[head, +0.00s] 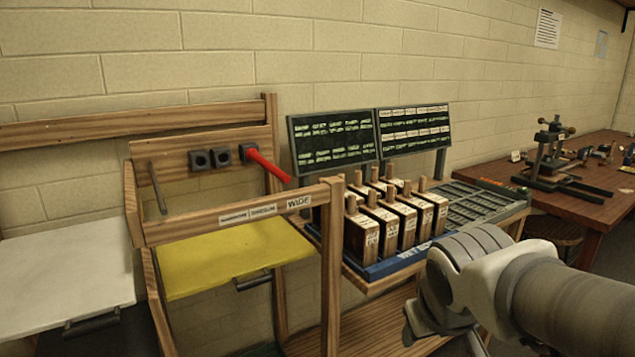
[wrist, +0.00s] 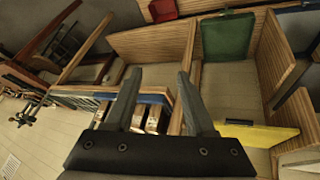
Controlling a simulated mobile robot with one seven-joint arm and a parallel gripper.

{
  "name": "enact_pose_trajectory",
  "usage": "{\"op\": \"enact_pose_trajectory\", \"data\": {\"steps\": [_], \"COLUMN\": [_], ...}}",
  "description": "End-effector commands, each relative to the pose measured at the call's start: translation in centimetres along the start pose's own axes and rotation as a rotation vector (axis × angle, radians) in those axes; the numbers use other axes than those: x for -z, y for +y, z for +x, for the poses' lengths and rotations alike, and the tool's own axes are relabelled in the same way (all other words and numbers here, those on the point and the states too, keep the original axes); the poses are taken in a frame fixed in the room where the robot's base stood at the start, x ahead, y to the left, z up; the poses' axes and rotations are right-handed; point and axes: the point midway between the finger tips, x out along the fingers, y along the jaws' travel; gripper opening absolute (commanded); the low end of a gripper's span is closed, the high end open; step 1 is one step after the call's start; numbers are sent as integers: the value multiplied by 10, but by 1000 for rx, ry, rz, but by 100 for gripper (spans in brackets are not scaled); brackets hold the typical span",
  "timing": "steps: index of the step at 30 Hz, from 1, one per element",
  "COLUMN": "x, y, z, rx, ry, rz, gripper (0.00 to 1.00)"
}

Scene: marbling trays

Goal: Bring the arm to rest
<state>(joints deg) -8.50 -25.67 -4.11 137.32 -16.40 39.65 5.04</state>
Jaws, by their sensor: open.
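My arm reaches in from the lower right of the head view, in front of the rack of wooden blocks (head: 385,222). In the wrist view my gripper (wrist: 158,85) has its two fingers spread apart with nothing held between them. Beyond and below the fingers, some of the wooden blocks (wrist: 152,120) show, apart from the gripper as far as I can tell. In the head view my fingers are mostly hidden by the wrist and the lower picture edge.
A wooden frame (head: 335,265) stands left of the arm, with a red handle (head: 267,166) and a yellow panel (head: 230,256). A white panel (head: 65,283) is at far left. Two dark label boards (head: 333,141) stand behind the blocks. A brown table (head: 590,218) holds a press (head: 553,160).

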Motion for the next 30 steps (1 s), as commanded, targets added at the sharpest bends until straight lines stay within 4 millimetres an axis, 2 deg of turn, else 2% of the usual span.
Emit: {"op": "enact_pose_trajectory", "data": {"steps": [1,6,11,12,24,30], "x": [-12,-46,-71,-60,-18,-8], "y": [0,-10,-24,-20,-2,1], "z": [-12,-39,-61,-75,-149,-166], "rx": [12,67,118,118,116,116], "ry": [1,-14,-21,-25,-25,-25], "rz": [37,136,199,193,191,190], "gripper": [55,55,55,55,55,55]}}
